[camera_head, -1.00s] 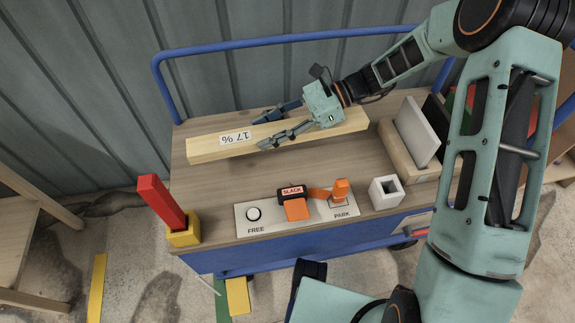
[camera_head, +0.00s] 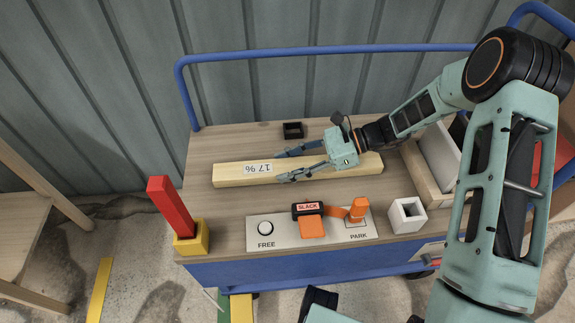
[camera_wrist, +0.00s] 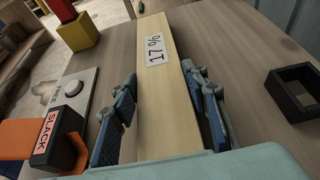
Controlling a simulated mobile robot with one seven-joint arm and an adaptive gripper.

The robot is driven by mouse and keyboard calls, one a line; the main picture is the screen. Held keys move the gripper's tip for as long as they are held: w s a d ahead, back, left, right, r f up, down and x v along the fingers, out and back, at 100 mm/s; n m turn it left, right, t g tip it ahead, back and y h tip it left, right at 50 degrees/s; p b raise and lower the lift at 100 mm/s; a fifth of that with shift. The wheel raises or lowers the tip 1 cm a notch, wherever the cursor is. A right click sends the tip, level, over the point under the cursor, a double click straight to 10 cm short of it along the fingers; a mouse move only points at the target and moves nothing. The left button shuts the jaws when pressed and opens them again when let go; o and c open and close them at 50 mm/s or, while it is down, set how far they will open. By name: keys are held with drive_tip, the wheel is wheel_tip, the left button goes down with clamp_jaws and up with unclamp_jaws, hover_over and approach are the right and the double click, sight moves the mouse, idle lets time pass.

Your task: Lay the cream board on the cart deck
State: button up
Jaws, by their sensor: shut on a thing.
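The cream board (camera_head: 232,173) is a long pale wooden bar with a paper label near its left end. It lies level and lengthwise over the cart deck (camera_head: 225,145), between the black square holder and the control plate. My gripper (camera_head: 280,167) is shut on the board, one finger along each long side. The wrist view shows the board (camera_wrist: 160,100) running away between the two fingers (camera_wrist: 162,115). The board is on or just above the deck; I cannot tell whether it touches.
A black square holder (camera_head: 292,130) stands behind the board. In front are the FREE/PARK plate (camera_head: 283,242) with its orange SLACK tag (camera_head: 311,227), and a white square tube (camera_head: 407,215). A red bar (camera_head: 166,205) stands in a yellow block. A blue rail (camera_head: 330,50) runs behind.

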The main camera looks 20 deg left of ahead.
drive_tip(key=shift+f, duration=0.1)
drive_tip(key=o, duration=1.5)
drive_tip(key=p+v, duration=0.2)
drive_tip(key=v, duration=1)
